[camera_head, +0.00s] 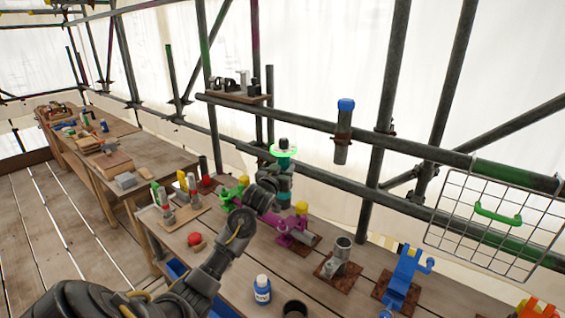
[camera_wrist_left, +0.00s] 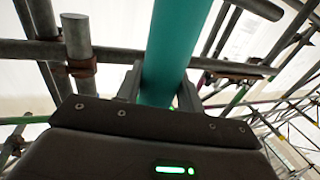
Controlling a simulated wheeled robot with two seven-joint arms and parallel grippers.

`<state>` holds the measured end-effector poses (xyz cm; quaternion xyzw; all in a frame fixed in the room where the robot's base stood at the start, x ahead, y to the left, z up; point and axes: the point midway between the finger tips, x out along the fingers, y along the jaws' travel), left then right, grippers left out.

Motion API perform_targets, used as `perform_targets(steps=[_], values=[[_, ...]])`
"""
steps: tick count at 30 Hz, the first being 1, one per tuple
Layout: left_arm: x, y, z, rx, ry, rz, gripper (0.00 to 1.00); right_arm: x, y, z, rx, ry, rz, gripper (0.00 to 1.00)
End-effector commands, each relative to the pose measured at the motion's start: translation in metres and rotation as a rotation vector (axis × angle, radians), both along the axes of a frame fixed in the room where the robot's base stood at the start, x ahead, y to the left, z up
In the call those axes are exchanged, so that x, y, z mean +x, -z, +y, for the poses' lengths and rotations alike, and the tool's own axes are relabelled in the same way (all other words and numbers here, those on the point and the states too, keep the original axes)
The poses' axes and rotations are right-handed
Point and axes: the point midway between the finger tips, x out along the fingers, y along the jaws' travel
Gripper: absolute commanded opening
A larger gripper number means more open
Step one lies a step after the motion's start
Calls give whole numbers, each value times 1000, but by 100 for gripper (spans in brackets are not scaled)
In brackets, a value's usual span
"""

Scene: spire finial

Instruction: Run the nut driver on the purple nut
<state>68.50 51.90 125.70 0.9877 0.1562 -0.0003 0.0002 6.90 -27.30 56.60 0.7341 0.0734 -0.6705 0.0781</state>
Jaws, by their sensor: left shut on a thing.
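My left gripper (camera_head: 277,184) is shut on a teal tool, the nut driver (camera_head: 285,196), held roughly upright above the bench. The teal shaft (camera_wrist_left: 178,50) also shows between the fingers in the left wrist view. A bright green ring with a dark knob sits at the tool's upper end in the head view. A purple clamp-like fixture (camera_head: 283,228) on a small board is just below the tool. I cannot pick out the purple nut there, nor tell whether the tool touches it. My right gripper is out of view.
The bench (camera_head: 340,298) also holds a grey pipe fixture (camera_head: 340,252), a blue fixture (camera_head: 405,268), a blue bottle (camera_head: 262,290) and a red button (camera_head: 195,240). Scaffold pipes run close behind. A longer bench extends left.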

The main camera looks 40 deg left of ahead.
Motion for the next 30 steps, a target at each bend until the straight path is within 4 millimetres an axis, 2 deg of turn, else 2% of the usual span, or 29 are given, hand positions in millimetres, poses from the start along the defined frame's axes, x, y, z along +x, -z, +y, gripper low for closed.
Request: perform_targets(steps=[1,16,30], values=[[1,-6,3,1,-4,-7,8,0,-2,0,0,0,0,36],[-1,-7,4,-1,-8,-7,8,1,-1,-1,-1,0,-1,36],[-1,28,4,0,-8,-5,8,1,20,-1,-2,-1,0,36]])
